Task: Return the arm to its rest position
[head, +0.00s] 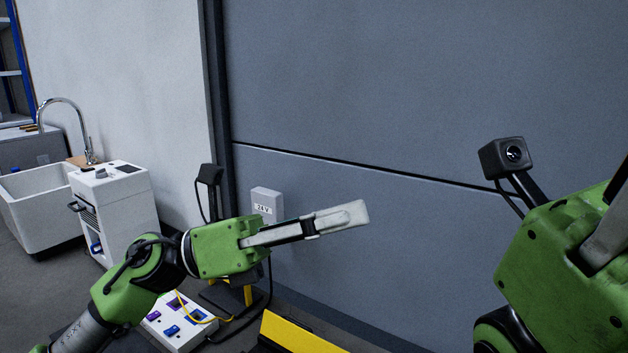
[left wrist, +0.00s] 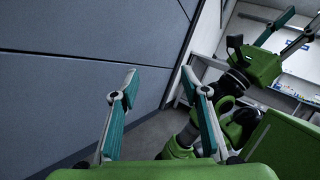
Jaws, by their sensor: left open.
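My left arm comes in from the lower left in the head view, green with grey joints. Its gripper (head: 350,217) points right, out in front of the grey wall. In the left wrist view the two fingers of this gripper (left wrist: 160,75) stand well apart, with teal inner pads and nothing between them. My right arm fills the right edge of the head view, with its fingers mostly out of frame. In the left wrist view my right gripper (left wrist: 287,30) shows at the upper right, its two fingers apart and empty.
A pale box marked 24 V (head: 267,205) is behind the left gripper. Below are a white panel with coloured parts (head: 175,340), a yellow cable and a yellow-edged piece (head: 300,335). A white cabinet (head: 118,205) and sink (head: 35,195) stand at left. Space between the arms looks clear.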

